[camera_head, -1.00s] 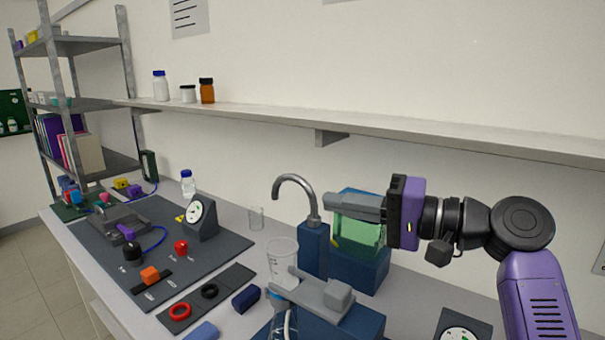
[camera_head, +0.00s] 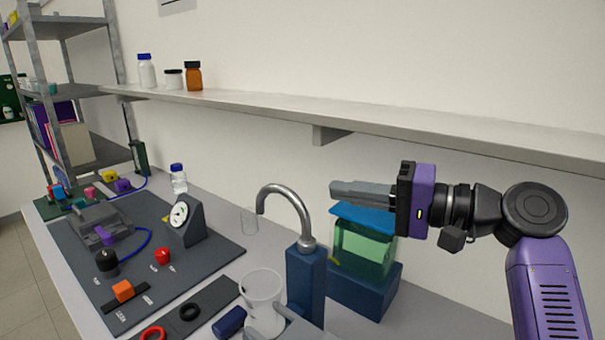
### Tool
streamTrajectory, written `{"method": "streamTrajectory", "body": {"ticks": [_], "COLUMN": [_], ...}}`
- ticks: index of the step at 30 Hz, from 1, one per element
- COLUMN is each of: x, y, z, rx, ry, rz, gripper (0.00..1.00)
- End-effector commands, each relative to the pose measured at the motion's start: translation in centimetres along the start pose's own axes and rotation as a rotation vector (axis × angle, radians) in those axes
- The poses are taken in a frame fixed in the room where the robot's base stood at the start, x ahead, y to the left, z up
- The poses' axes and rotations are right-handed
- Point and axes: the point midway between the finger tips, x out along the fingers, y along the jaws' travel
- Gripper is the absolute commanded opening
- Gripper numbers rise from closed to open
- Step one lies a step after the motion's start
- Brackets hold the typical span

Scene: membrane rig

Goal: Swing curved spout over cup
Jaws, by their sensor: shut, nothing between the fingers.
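The curved grey spout (camera_head: 285,193) rises from a blue post (camera_head: 305,282) and arches to the left, its open end pointing down. A clear cup (camera_head: 262,292) stands in front of the post, below and near the spout's end; whether the end is right above it I cannot tell. My gripper (camera_head: 333,194) is shut and empty, pointing left. It is to the right of the spout, apart from it in the picture, in front of the green tank's blue lid.
A green tank (camera_head: 362,245) on a blue block stands right of the post. A wall shelf (camera_head: 250,108) with bottles runs above my gripper. A dark mat (camera_head: 75,262) with a gauge (camera_head: 183,219) and knobs lies at left. A grey bracket partly shows at the bottom edge.

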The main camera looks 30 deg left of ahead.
Motion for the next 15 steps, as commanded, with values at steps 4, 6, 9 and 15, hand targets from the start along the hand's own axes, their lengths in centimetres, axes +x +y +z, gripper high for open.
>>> {"method": "streamTrajectory", "body": {"ticks": [4,6,9,15], "x": [0.8,1.8,3.4,6.9], "y": [-0.1,-0.1,-0.2,-0.2], "z": [0.0,0.1,0.0,0.0], "rx": [0.001,0.002,0.002,0.003], "ry": [-0.002,-0.004,-0.004,-0.003], "rz": [0.0,0.0,0.0,0.0], "gripper": [0.0,0.0,0.0,0.0]}}
